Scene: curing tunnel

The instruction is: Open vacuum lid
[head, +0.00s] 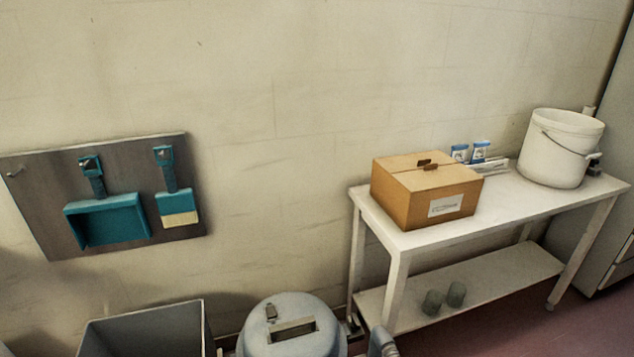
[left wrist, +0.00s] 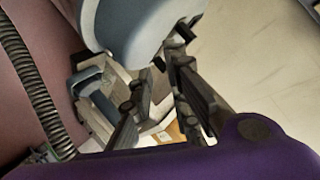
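In the left wrist view, a rounded blue-grey body (left wrist: 135,30), likely the vacuum, is at the top. My left gripper (left wrist: 160,68) is open, its dark fingers apart and nothing seen between them, close below that body. I cannot tell whether they touch. My right gripper is in neither view.
A grey open bin (head: 145,330) stands left of the vacuum. A white table (head: 450,228) on the right holds a cardboard box (head: 415,205) and a white bucket (head: 555,150). A board (head: 40,190) with a teal dustpan and brush hangs on the wall.

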